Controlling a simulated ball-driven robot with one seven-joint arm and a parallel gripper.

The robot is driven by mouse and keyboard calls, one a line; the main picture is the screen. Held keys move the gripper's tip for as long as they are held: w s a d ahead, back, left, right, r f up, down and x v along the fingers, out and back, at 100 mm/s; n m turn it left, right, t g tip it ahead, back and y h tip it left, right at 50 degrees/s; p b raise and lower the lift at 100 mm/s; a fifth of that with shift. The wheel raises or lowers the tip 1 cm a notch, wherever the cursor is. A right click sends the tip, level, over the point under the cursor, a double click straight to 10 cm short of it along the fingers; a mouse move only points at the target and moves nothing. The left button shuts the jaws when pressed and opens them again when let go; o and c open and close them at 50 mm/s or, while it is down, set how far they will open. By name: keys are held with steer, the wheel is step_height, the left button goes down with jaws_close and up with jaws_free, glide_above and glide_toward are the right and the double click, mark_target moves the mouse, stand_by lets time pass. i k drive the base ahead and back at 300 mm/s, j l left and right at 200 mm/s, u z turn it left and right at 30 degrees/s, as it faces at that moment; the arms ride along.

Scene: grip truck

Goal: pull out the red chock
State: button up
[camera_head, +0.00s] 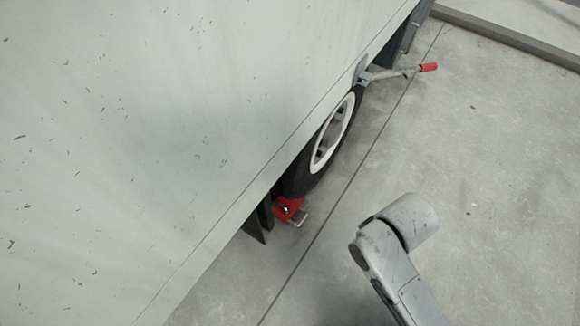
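The red chock (288,208) sits on the ground at the near end of the truck's wheel, close against the tyre (301,184). A small grey metal handle or bracket (300,217) sticks out from its right side. Part of the chock is hidden under the truck body. My arm shows at the lower right, apart from the chock and to its right. My gripper's fingers are not in view.
The truck's pale wall (150,120) fills the left side. A lever with a red grip (428,67) juts out beyond the wheel. A dark flap (257,222) hangs near the chock. The concrete floor (490,170) on the right is clear, with a kerb (505,36) at the back.

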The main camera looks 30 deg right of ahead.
mark_target(284, 209)
steer(key=u, duration=0.45)
steer(key=l+u, duration=0.15)
steer(key=u, duration=0.35)
steer(key=l+u, duration=0.1)
steer(key=u, duration=0.35)
steer(key=l+u, duration=0.35)
steer(key=k+l+u, duration=0.3)
steer(key=l+u, duration=0.35)
steer(key=l, duration=0.15)
steer(key=k+l, duration=0.45)
steer(key=l, duration=0.15)
